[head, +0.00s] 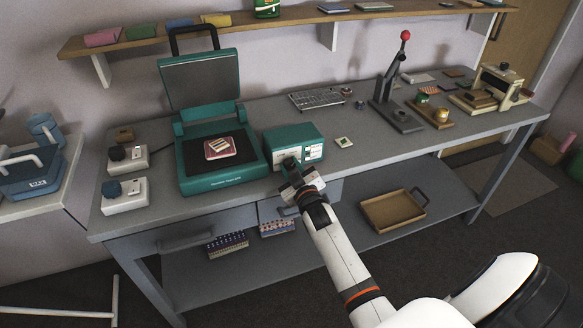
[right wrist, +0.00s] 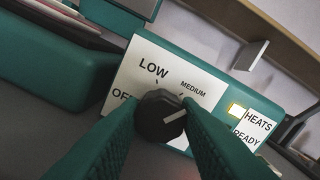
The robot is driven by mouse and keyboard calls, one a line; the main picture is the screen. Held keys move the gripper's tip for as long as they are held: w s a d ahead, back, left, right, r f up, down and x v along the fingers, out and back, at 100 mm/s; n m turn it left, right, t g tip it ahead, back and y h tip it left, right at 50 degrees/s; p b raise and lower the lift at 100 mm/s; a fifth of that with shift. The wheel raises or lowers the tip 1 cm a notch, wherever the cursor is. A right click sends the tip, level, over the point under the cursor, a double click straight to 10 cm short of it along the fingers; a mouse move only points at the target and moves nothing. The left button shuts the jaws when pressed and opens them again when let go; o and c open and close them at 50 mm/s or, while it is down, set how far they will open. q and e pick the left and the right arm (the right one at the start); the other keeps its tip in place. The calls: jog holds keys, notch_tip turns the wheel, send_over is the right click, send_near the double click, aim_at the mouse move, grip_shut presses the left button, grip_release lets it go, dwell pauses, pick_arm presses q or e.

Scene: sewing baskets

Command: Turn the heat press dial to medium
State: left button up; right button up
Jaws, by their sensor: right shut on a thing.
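The teal control box (head: 305,143) stands on the bench just right of the open teal heat press (head: 222,182). Its white panel (right wrist: 150,52) fills the middle of the right wrist view, with OFF, LOW and MEDIUM readable. My right gripper (head: 291,168) is at the box's front, its fingers shut on the black dial (right wrist: 158,112). The dial's white mark points right and slightly up, a little clockwise of the tick by MEDIUM. The right finger hides the panel beyond it. My left gripper is not in view.
White switch boxes (head: 124,194) stand left of the press.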

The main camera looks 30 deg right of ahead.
jog(key=shift+f, duration=0.1)
jog(key=o, duration=1)
jog(key=v, duration=1.2)
jog(key=shift+s, duration=0.1)
